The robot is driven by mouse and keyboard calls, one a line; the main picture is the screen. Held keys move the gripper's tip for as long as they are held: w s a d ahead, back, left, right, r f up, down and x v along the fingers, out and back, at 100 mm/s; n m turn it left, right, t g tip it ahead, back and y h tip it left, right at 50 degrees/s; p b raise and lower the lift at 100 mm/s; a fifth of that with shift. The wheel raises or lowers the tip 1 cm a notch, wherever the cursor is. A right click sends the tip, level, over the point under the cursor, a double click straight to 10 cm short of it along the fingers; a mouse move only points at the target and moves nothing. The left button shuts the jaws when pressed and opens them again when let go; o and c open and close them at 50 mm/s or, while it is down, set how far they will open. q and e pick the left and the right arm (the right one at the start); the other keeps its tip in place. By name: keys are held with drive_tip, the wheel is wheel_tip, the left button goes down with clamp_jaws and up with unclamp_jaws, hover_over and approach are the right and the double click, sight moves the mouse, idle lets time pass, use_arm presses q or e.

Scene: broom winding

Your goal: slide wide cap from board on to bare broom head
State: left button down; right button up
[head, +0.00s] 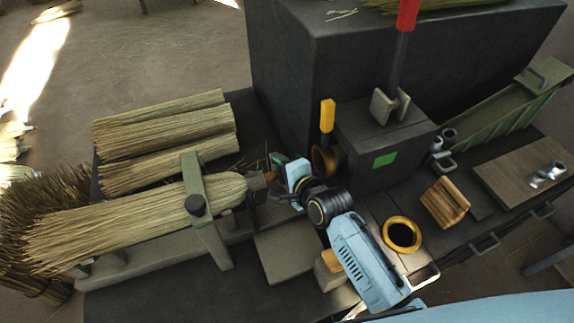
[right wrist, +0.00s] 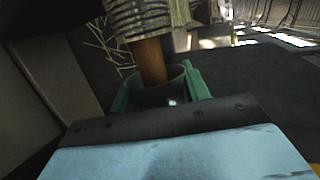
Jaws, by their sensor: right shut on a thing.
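The bare broom head (head: 225,190) lies clamped on the bench at left, its brown wooden stub (head: 263,177) pointing right. In the right wrist view the stub (right wrist: 152,62) comes down from the bound straw. My right gripper (head: 282,168) is at the stub's end. Its green fingers (right wrist: 160,92) are shut on a dark grey ring-shaped cap (right wrist: 176,83). The stub's tip overlaps the cap's opening; how deep it sits inside is hard to tell. The board (head: 500,178) at far right bears two small metal caps (head: 546,174). My left gripper is out of view.
A green clamp post (head: 193,175) stands over the broom head. Straw bundles (head: 165,135) lie behind it.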

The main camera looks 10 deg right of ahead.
drive_tip(key=shift+s+a+p, duration=0.25)
drive_tip(key=shift+a+p, duration=0.1)
drive_tip(key=shift+a, duration=0.9)
drive_tip(key=shift+s+a+p, duration=0.25)
drive_tip(key=shift+a+p, duration=0.05)
drive_tip(key=shift+a, duration=0.95)
drive_tip(key=o, duration=1)
drive_tip(key=p, duration=0.2)
approach(266, 181)
drive_tip(key=shift+s+d+r, duration=0.1)
